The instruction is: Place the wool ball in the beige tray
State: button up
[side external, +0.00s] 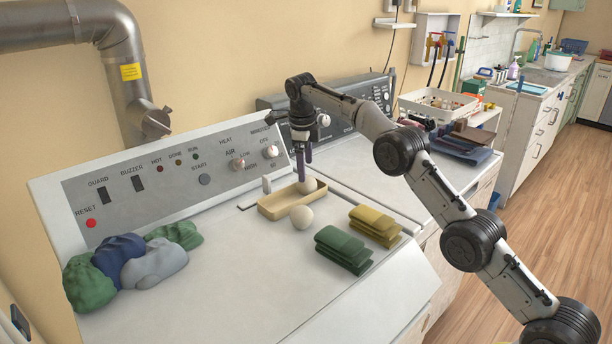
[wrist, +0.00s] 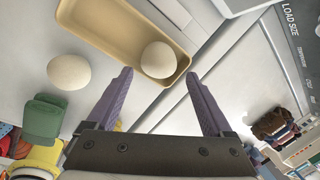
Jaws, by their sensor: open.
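A beige tray (side external: 268,212) lies on top of the white machine and also shows in the wrist view (wrist: 92,22). One cream-white ball (side external: 308,186) is inside the tray at its right end; it also shows in the wrist view (wrist: 158,60). A second, similar ball (side external: 301,217) sits outside the tray, beside its near edge, and appears at left in the wrist view (wrist: 69,73). I cannot tell which is wool.
Folded green cloths (side external: 343,248) and yellow cloths (side external: 375,225) lie right of the tray. Crumpled green, blue and grey cloths (side external: 155,265) lie at left. A control panel (side external: 170,170) rises behind.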

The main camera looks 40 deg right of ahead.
jog(key=shift+s+a+r, duration=0.15)
jog(key=shift+r, duration=0.45)
jog(key=shift+s+a+r, duration=0.1)
jog(key=shift+r, duration=0.45)
jog(key=s+a+r+n+t, duration=0.1)
jog(key=s+a+r+n, duration=0.1)
jog(key=s+r+n, duration=0.75)
jog(key=s+a+r+n+t, duration=0.1)
jog(key=s+a+r+n, duration=0.35)
jog(key=s, duration=0.75)
jog(key=s+f+n, duration=0.3)
jog(key=s+n, duration=0.2)
jog(key=s, duration=0.3)
jog(key=s+a+f+n+t+y, duration=0.1)
jog(key=s+f+n, duration=0.2)
jog(key=s, duration=0.6)
jog(key=s+f+n+t, duration=0.1)
jog(key=s+f+n, duration=0.3)
jog(key=s+n, duration=0.3)
jog(key=shift+s+a+y, duration=0.15)
jog(key=shift+s+y, duration=0.25)
jog(key=shift+s, duration=0.3)
